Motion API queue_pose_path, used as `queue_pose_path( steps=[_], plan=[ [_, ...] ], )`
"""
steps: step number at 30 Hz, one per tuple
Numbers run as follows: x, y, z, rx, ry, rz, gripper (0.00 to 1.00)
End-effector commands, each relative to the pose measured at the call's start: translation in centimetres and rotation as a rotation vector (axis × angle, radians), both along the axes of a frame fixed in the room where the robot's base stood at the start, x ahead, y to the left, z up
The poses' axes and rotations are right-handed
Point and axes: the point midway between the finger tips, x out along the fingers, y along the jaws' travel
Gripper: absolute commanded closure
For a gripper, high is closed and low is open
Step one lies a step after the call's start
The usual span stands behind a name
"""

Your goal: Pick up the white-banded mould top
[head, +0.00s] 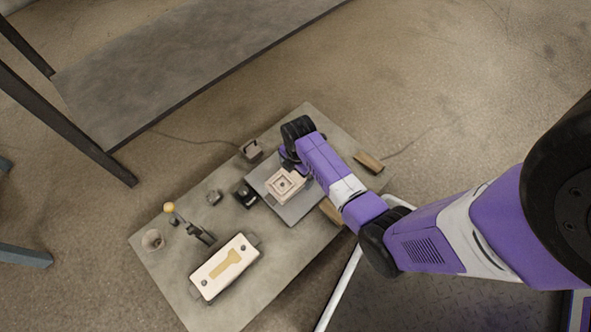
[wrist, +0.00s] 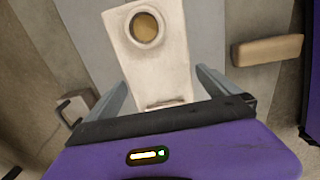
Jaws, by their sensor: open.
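A cream block (head: 284,186), which I take for the mould top, sits on a grey plate (head: 296,212) at the right half of the table. In the wrist view the pale block (wrist: 148,62) has a round opening with a tan inside; I cannot make out a clear white band. My gripper (wrist: 162,88) is open, one finger on each side of the block's near end. Contact cannot be told. In the head view my gripper (head: 288,162) is at the block's far side, its fingertips partly hidden.
A cream mould half (head: 212,277) with a key-shaped tan hollow lies at the table's front left. A cup (head: 152,240), a yellow-knobbed tool (head: 169,207) and a black device (head: 244,194) stand on the left. A wooden block (head: 369,162) lies right; it also shows in the wrist view (wrist: 268,50).

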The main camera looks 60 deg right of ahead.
Motion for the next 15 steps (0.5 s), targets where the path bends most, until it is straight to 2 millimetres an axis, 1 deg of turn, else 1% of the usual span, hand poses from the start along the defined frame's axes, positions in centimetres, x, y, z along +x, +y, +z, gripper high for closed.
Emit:
queue_pose_path(
  steps=[1,2,9,11,15],
  plan=[
    [0.04,-0.02,-0.87,0.0,0.0,0.0,0.0],
    [0.04,-0.02,-0.99,0.0,0.0,0.0,0.0],
    [0.04,-0.01,-0.91,0.0,0.0,0.0,0.0],
    [0.04,-0.01,-0.91,0.0,0.0,0.0,0.1],
    [0.03,-0.01,-0.91,0.0,0.0,0.0,0.37]
  ],
)
